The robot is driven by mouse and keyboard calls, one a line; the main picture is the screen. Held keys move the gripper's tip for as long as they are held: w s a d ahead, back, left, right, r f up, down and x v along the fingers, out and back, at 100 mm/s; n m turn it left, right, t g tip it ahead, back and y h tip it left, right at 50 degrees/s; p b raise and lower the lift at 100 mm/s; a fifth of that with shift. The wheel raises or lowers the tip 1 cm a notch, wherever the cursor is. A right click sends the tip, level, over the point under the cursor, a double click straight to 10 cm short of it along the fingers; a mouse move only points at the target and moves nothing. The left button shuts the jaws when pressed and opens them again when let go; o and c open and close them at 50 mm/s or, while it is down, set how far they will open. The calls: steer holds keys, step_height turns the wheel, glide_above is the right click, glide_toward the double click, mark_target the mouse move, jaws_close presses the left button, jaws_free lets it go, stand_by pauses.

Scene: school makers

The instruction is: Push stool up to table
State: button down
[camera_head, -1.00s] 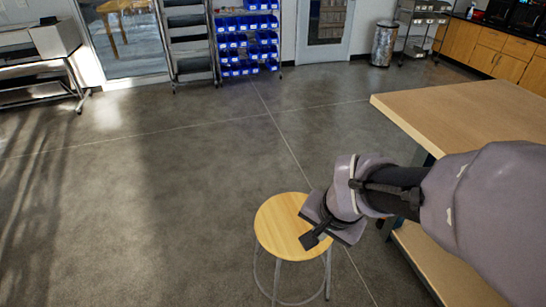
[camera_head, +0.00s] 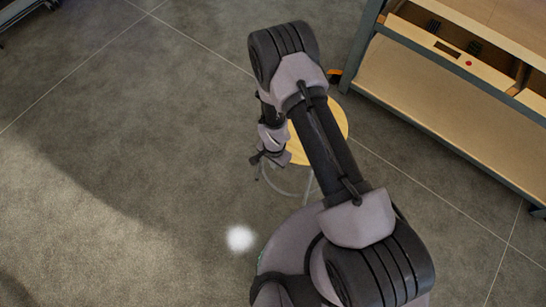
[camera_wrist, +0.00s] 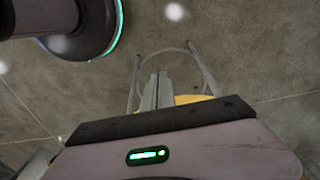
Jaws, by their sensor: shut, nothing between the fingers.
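The stool has a round light-wood seat (camera_head: 335,117) and grey metal legs. In the head view it stands near the middle, partly hidden behind my arm. The wooden table (camera_head: 430,98) with a grey frame and lower shelf is at the upper right, with a strip of floor between it and the stool. My gripper (camera_head: 258,160) is shut and empty. It is at the left edge of the seat, on the side away from the table; I cannot tell whether it touches. In the wrist view the closed fingers (camera_wrist: 157,88) overlap the stool legs and foot ring, with a bit of seat (camera_wrist: 195,99) behind.
Open grey floor (camera_head: 130,150) lies left of the stool. The table's drawers or compartments (camera_head: 455,50) show at the top right. A dark-legged piece of furniture (camera_head: 25,10) shows at the top left corner. My base is in the foreground.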

steer(key=shift+w+d+f+b, duration=0.45)
steer(key=shift+w+d+f, duration=0.15)
steer(key=shift+w+f, duration=0.2)
steer(key=shift+w+d+f+b, duration=0.4)
steer(key=shift+w+d+f, duration=0.15)
steer(key=shift+w+f, duration=0.25)
